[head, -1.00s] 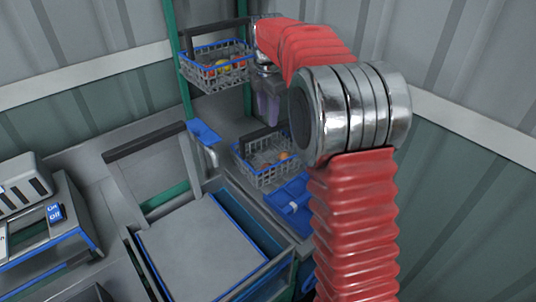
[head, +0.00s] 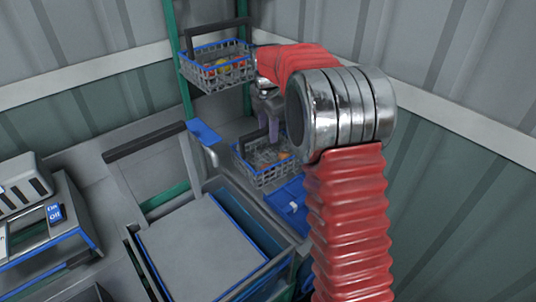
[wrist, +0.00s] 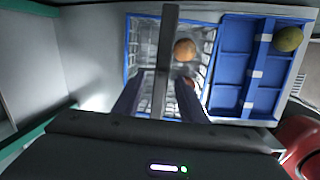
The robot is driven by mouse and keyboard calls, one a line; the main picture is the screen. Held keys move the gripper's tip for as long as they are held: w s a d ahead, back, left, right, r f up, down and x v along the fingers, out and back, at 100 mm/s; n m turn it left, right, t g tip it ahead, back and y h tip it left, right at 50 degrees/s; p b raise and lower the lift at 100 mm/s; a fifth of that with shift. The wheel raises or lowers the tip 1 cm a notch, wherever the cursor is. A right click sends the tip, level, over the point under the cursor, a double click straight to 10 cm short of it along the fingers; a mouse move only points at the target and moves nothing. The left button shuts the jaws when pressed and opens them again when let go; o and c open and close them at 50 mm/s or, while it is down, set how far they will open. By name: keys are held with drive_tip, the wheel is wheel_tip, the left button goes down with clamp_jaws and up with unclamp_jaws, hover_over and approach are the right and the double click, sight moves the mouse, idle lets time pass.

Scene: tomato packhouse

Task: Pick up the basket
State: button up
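A grey wire basket (head: 262,176) with a blue rim and dark handle stands on the lower surface in the head view. In the wrist view this basket (wrist: 132,45) holds an orange tomato (wrist: 184,49) and a red one (wrist: 188,82) partly hidden by a finger. Its handle (wrist: 168,45) crosses above it. My gripper (head: 270,128) is over this basket, fingers pointing down. In the wrist view my gripper (wrist: 160,92) is open, with one finger on each side of the handle. Contact with it cannot be told.
A second wire basket (head: 222,80) with tomatoes sits on the shelf above, close to my arm. A blue compartment tray (wrist: 235,68) lies right of the lower basket, with a greenish tomato (wrist: 289,38) at its edge. A lidded bin (head: 195,245) and a machine (head: 45,225) stand in front.

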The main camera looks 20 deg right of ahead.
drive_tip(key=f, duration=0.4)
drive_tip(key=shift+w+d, duration=0.1)
drive_tip(key=shift+w, duration=0.2)
drive_tip(key=shift+c, duration=0.3)
clamp_jaws()
idle(0.5)
